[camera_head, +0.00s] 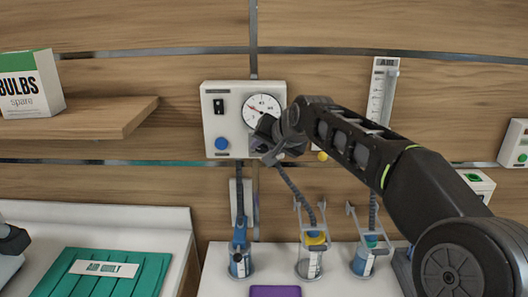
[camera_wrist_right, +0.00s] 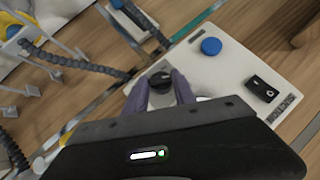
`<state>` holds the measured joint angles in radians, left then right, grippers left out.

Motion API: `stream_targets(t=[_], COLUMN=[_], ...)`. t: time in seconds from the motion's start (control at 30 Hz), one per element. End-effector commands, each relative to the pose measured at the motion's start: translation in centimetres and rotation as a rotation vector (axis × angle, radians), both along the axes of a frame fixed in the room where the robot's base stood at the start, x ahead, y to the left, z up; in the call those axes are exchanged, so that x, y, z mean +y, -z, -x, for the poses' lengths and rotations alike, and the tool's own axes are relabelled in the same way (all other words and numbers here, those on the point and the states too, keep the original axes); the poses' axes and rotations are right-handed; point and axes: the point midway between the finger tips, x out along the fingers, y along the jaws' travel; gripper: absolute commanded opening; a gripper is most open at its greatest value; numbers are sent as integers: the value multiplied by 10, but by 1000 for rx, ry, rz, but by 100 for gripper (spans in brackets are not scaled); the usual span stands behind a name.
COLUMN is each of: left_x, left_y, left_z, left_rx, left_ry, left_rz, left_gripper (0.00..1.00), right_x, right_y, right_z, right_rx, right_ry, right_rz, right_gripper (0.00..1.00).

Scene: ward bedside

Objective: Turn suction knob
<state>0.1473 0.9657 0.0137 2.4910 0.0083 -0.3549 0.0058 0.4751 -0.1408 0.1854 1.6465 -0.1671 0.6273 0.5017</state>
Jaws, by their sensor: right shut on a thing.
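The white suction panel (camera_head: 212,128) is on the wooden wall, with a round dial gauge (camera_head: 262,105), a black switch (camera_head: 219,105) and a blue button (camera_head: 221,143). My right gripper (camera_head: 268,138) is at the panel's lower right, just below the gauge. In the right wrist view, the two fingers of my right gripper (camera_wrist_right: 160,92) are shut on the black suction knob (camera_wrist_right: 159,78), one on each side. The panel (camera_wrist_right: 225,72) spreads out behind it. In the head view the gripper mostly hides the knob.
Several jars with hoses stand below the panel, among them a blue one (camera_head: 240,262) and a yellow-topped one (camera_head: 310,262). A shelf (camera_head: 95,120) with a bulbs box (camera_head: 30,85) juts out at left. A flow tube (camera_head: 382,90) hangs behind my right arm.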

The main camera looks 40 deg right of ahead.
Motion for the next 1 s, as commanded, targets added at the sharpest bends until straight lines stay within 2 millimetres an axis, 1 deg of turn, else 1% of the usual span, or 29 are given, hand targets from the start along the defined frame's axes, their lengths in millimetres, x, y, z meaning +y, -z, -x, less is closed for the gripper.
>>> stream_targets(t=[0.17, 0.2, 0.43, 0.77, 0.87, 1.0], left_x=[0, 0, 0, 0, 0, -1], left_y=[-1, -1, -1, 0, 3, 9], left_z=[0, 0, 0, 0, 0, -1], left_rx=[0, 0, 0, 0, 0, -3], left_ry=[0, 0, 0, 0, 0, 1], left_rz=[0, 0, 0, 0, 1, 3], left_gripper=[36, 36, 36, 36, 36, 36], right_x=[0, 0, 0, 0, 1, 5], right_y=[0, 0, 0, -2, -7, -19], right_z=[0, 0, 0, 2, 8, 25], right_rx=[3, 3, 3, 2, 0, -2], right_ry=[0, 0, 0, 0, 0, 0], right_rz=[0, 0, 0, 2, 2, 4], right_gripper=[0, 34, 53, 53, 53, 53])
